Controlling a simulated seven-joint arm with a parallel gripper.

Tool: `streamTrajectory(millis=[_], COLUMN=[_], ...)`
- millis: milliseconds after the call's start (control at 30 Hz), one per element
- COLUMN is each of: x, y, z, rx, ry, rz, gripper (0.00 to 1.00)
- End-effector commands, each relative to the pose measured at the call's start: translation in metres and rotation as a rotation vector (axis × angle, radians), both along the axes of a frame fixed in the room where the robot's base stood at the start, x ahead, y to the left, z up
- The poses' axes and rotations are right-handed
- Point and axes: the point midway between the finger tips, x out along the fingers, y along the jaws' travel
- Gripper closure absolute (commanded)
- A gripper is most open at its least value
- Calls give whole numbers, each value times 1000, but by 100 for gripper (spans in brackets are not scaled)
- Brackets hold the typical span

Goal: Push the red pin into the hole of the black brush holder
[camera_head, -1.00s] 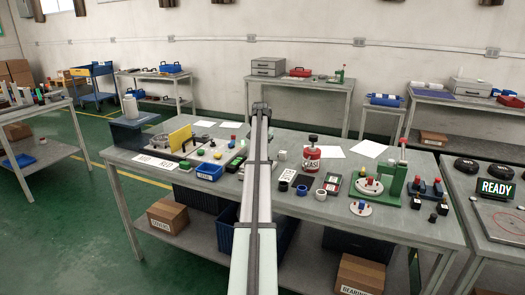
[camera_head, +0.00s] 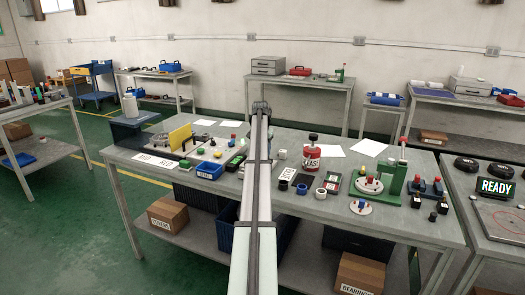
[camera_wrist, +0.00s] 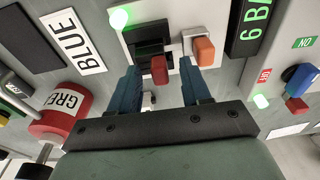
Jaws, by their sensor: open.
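In the wrist view, my gripper (camera_wrist: 159,72) is open, with its two blue fingers apart and pointing at a white plate. A black block (camera_wrist: 150,35), which looks like the brush holder, stands on that plate beyond the fingertips. The red pin (camera_wrist: 158,69) shows at the near side of the block, between the fingertips. I cannot tell how deep the pin sits, and the hole is not visible. An orange-red block (camera_wrist: 203,51) on a grey mount stands just right of the holder, close to the right finger. In the head view, my arm hides the fingertips and the holder.
A lit green lamp (camera_wrist: 119,18) is on the plate's left corner. A red grease can (camera_wrist: 62,122) lies left of my gripper and stands on the bench in the head view (camera_head: 311,158). A green-lettered display (camera_wrist: 247,30) is at upper right.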

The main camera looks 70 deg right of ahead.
Motion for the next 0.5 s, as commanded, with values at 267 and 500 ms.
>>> streamTrajectory(millis=[267,500], x=[0,0], y=[3,9], z=[32,79], rx=[-1,-2], ry=[-1,-1], rz=[0,0], gripper=[52,52])
